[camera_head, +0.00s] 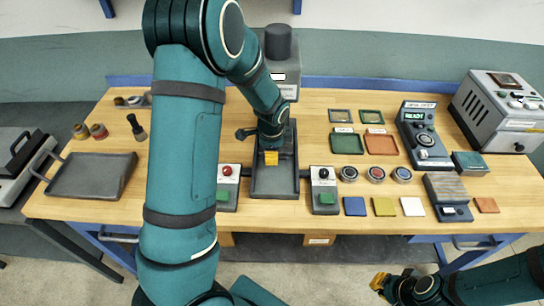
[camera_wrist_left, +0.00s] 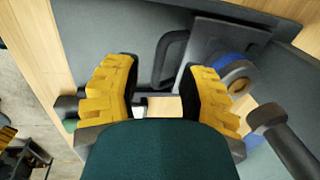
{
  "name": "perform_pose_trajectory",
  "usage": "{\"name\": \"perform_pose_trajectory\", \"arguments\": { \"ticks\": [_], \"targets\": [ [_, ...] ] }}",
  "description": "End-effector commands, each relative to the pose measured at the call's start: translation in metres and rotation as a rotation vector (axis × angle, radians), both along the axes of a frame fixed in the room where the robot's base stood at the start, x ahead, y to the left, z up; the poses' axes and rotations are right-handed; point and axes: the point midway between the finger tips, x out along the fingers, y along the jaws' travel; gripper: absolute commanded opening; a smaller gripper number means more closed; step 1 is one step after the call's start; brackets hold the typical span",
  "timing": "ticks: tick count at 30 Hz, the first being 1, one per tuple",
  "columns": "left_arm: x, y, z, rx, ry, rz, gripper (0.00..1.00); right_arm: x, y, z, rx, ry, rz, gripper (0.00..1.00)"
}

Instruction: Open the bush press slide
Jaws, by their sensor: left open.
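The bush press (camera_head: 280,78) stands at the back middle of the table, partly hidden by my left arm. Its grey tray-like base (camera_head: 274,193) extends towards the front. My left gripper (camera_head: 271,157) points down over the base. In the left wrist view my left gripper (camera_wrist_left: 163,98) is open, with its yellow fingers apart. A dark loop handle (camera_wrist_left: 169,62) on a grey plate (camera_wrist_left: 212,42), seemingly the slide, shows just beyond and between the fingers; I cannot tell whether they touch it. My right gripper (camera_head: 380,283) is low at the bottom right, away from the press.
Control boxes with a red knob (camera_head: 227,170) and a black knob (camera_head: 323,174) flank the base. A dark lever knob (camera_wrist_left: 268,116) is close to the right finger. A grey tray (camera_head: 92,178) lies left; coloured tiles (camera_head: 384,207) and a control panel (camera_head: 424,138) are right.

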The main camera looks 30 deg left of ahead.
Motion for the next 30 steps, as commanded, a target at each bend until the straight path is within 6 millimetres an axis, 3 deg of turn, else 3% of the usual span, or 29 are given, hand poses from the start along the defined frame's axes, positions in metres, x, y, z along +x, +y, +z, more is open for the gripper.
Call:
{"name": "perform_pose_trajectory", "arguments": {
  "ticks": [7,18,22,30],
  "targets": [
    [0.004,0.003,-0.026,0.0,0.001,0.002,0.41,0.0,0.0,-0.003,-0.001,0.0,0.0,0.0],
    [0.005,0.003,-0.029,0.0,-0.001,0.001,0.44,0.0,0.0,-0.003,-0.001,0.0,0.0,0.0],
    [0.005,0.003,-0.029,-0.001,-0.001,0.001,0.0,0.0,0.0,-0.003,0.0,0.0,0.0,0.0],
    [0.004,0.003,-0.03,0.0,0.0,0.001,0.0,0.0,0.0,-0.003,0.0,0.0,0.0,0.0]
  ]
}}
